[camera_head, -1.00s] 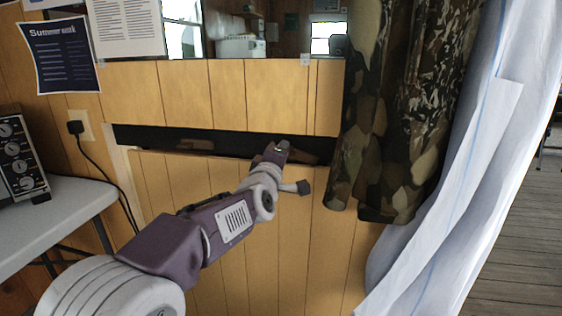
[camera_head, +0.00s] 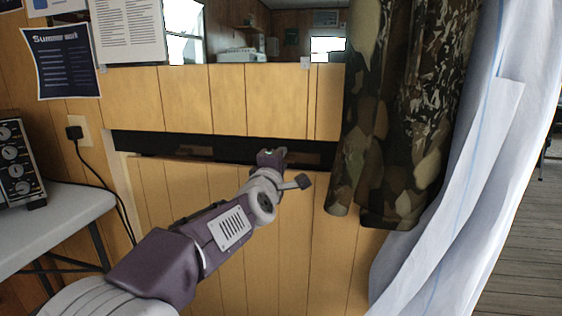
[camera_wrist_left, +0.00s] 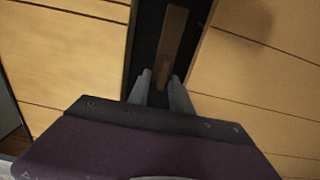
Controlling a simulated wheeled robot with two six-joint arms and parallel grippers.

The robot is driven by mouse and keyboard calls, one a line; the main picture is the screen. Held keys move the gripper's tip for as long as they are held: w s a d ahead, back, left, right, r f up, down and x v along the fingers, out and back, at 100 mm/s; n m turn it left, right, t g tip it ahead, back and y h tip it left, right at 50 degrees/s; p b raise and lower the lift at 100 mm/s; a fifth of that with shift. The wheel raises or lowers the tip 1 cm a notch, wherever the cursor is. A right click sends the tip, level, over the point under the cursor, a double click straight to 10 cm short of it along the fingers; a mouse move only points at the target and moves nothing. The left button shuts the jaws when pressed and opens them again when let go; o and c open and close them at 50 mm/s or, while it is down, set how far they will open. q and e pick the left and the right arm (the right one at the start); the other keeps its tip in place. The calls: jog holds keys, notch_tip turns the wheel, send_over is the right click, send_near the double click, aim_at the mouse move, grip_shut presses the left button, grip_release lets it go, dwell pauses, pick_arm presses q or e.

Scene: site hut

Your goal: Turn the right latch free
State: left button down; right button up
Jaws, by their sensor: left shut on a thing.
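The right latch (camera_head: 308,157) is a brown wooden bar lying roughly along the dark slot (camera_head: 135,143) in the plank wall. In the left wrist view the latch (camera_wrist_left: 172,40) runs up the dark slot from between the fingers. My left gripper (camera_head: 272,156) is at the slot, shut on the near end of this latch. In the left wrist view its two fingers (camera_wrist_left: 160,77) stand on either side of the bar. The fingertips partly hide the held end. Another brown bar (camera_head: 195,151) lies in the slot further left. My right gripper is not in view.
A camouflage garment (camera_head: 400,130) hangs just right of the latch, with a white curtain (camera_head: 480,180) beyond it. A mirror (camera_head: 235,35) is above. A grey table (camera_head: 60,215) with an instrument stands at the left. The wall below the slot is clear.

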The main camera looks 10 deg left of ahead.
pick_arm(q)
jog(key=c, duration=1.5)
grip_release()
jog(key=shift+s, duration=0.1)
jog(key=s+p, duration=0.1)
jog(key=s, duration=0.8)
jog(key=shift+a, duration=0.15)
